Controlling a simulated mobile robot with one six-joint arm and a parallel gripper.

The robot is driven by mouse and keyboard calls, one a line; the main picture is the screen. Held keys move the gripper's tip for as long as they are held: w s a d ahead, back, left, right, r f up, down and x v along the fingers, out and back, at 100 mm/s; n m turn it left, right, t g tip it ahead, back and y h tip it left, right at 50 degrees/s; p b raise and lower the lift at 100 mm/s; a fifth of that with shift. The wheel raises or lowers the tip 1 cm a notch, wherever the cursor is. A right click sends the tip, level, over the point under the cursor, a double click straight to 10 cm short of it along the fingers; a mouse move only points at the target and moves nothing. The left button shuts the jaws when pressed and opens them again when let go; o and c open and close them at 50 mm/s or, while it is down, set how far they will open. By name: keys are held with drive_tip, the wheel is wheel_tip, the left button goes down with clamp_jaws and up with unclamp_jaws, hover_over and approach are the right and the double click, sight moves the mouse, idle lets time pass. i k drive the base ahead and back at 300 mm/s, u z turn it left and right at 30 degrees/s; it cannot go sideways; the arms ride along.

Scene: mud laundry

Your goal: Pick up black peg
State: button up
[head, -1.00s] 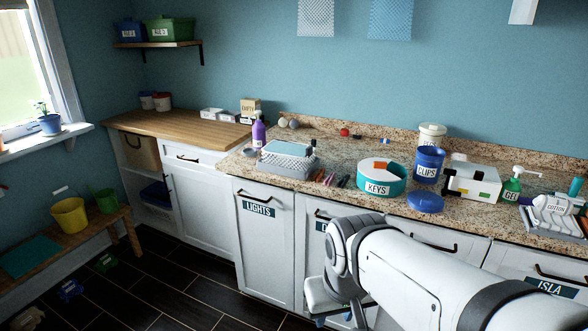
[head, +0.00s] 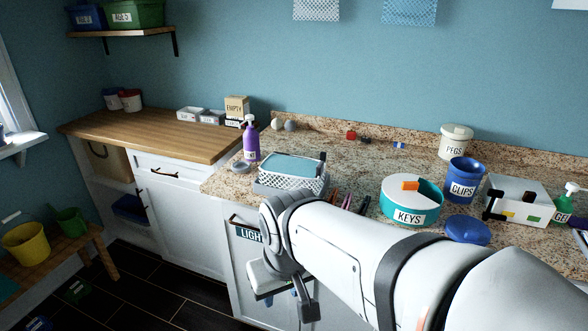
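No object is clearly recognisable as the black peg. A small dark object (head: 366,141) lies beside a red one (head: 351,135) near the back of the granite counter; it is too small to identify. A black piece (head: 494,204) shows on the white box (head: 520,187) at the right. A tub labelled PEGS (head: 455,142) stands at the back. My gripper (head: 296,299) is low in front of the cabinet doors, below the counter edge and away from these things. Its fingers are mostly hidden behind my arm, and I cannot see anything held.
The teal KEYS tub (head: 411,213), blue CLIPS cup (head: 463,182) and blue lid (head: 467,230) stand on the counter's right part. A basket (head: 292,175) and purple bottle (head: 251,141) are at its left. Several pens (head: 347,201) lie between. The middle back counter is fairly clear.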

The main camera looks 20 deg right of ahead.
sight(366, 201)
drive_tip(key=z, duration=0.4)
drive_tip(key=i, duration=0.85)
drive_tip(key=z, duration=0.6)
